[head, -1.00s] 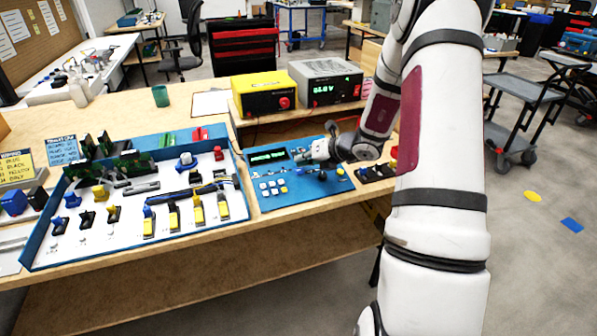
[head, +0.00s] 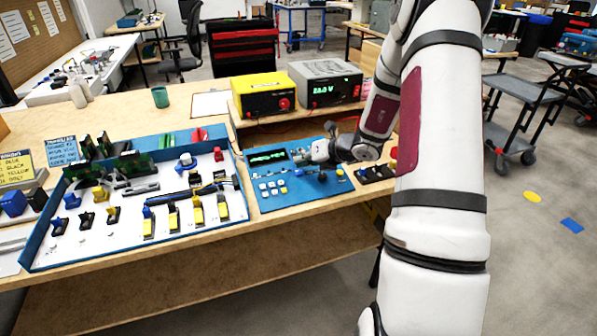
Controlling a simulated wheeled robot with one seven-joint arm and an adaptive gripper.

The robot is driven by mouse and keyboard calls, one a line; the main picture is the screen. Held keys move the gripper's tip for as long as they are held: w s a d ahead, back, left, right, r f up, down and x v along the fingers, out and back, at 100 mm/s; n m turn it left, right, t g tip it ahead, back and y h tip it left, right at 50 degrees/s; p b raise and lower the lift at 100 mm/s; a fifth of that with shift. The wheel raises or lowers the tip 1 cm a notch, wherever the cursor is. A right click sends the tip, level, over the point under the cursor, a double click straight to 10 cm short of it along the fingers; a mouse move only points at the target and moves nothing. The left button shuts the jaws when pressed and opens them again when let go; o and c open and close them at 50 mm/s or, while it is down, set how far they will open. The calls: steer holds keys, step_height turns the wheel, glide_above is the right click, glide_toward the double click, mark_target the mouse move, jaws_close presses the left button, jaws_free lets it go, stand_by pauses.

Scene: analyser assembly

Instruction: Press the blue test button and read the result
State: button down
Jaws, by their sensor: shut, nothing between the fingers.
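A blue analyser panel (head: 272,203) lies on the wooden bench, with a dark display (head: 268,156) showing small green text that I cannot read. White keys (head: 271,188) sit on its lower left. A small dark blue round part (head: 323,177), possibly the test button, shows on its right half, beside a yellow knob (head: 340,172). My gripper (head: 299,160) is shut and empty, low over the panel just right of the display. Its tips hide part of the panel; I cannot tell whether they touch it.
A blue-rimmed tray (head: 50,232) of connectors and parts stands left of the panel. A yellow supply (head: 262,95) and a grey supply (head: 327,84) with a green readout stand on a shelf behind. Several dark parts (head: 375,173) lie right of the panel.

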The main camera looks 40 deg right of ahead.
steer(key=shift+f+b, duration=0.4)
steer(key=shift+w+f, duration=0.15)
steer(key=shift+f, duration=0.2)
stand_by(0.7)
steer(key=shift+r, duration=0.1)
steer(key=shift+s+r+p, duration=0.2)
steer(key=shift+r+p, duration=0.15)
steer(key=shift+r, duration=0.35)
steer(key=r+p, duration=0.2)
steer(key=s+r+p, duration=0.1)
steer(key=r, duration=0.2)
steer(key=shift+a+p, duration=0.15)
steer(key=shift+p, duration=0.2)
stand_by(0.5)
